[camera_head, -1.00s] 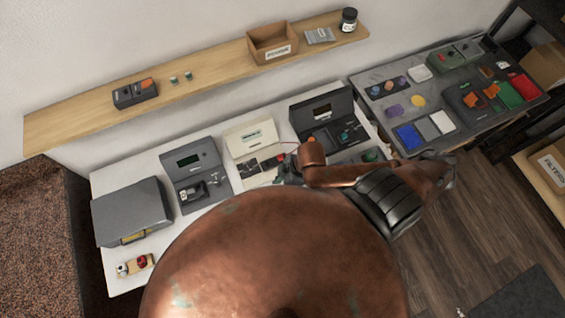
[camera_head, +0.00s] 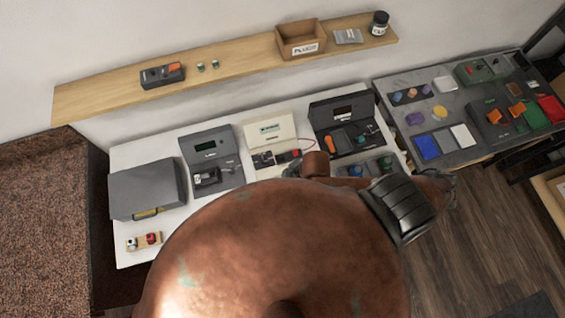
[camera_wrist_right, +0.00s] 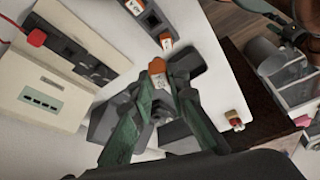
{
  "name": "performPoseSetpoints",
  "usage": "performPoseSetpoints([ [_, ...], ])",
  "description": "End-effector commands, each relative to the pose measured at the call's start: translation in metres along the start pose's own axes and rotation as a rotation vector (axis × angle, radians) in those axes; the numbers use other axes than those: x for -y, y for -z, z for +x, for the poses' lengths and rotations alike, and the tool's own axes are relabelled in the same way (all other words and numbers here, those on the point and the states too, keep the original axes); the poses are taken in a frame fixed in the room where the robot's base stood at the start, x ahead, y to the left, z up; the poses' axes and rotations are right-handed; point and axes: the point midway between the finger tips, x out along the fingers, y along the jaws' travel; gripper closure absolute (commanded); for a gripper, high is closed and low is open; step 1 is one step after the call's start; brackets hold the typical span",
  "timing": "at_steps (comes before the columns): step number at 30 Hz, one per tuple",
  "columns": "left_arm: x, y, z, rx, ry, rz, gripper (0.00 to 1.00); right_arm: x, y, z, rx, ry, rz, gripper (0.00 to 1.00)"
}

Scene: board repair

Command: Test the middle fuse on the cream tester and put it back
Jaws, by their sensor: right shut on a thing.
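The cream tester (camera_head: 268,130) stands open on the white table, with a dark front strip and a red part at its right end. It also fills the left of the right wrist view (camera_wrist_right: 45,85). My right gripper (camera_wrist_right: 157,88) is shut on an orange-topped fuse (camera_wrist_right: 157,68), held above the table and apart from the tester. A grey fuse holder (camera_wrist_right: 150,20) at the top of the wrist view has orange-and-white fuses at both ends and a dark, empty-looking middle place. My arm mostly hides the right gripper in the head view. My left gripper is not in view.
Grey instrument cases (camera_head: 212,160) and (camera_head: 345,128) flank the tester. A closed grey case (camera_head: 147,190) and a small wooden block (camera_head: 144,242) lie at the left. A shelf (camera_head: 230,68) runs behind. A grey table (camera_head: 460,85) with coloured parts stands right.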

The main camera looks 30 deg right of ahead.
Motion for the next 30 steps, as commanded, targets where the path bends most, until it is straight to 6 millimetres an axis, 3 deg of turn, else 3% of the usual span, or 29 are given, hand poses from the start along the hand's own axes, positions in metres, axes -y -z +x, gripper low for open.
performPoseSetpoints([
  [30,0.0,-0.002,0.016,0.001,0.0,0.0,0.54,0.0,-0.023,0.054,0.001,0.0,0.0,1.0],
])
